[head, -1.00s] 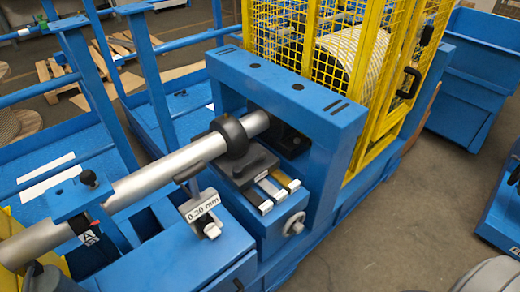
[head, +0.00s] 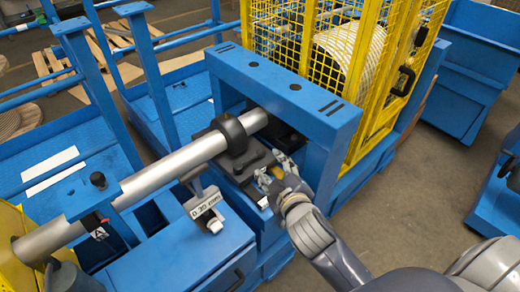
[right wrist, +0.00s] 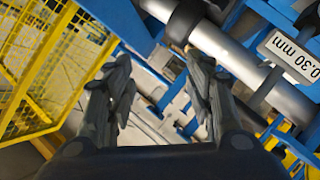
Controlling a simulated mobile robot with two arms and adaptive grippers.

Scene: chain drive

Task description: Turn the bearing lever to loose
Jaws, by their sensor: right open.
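A silver shaft (head: 175,162) runs through a black bearing (head: 232,131) on a dark block (head: 247,160) under a blue frame. I cannot clearly make out which part is the bearing lever. My left gripper is not in view.
The blue frame (head: 290,88) arches over the shaft, close to my right gripper. A yellow mesh cage (head: 340,50) stands behind. A "0.30 mm" tag (head: 207,205) sits in front of the shaft.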

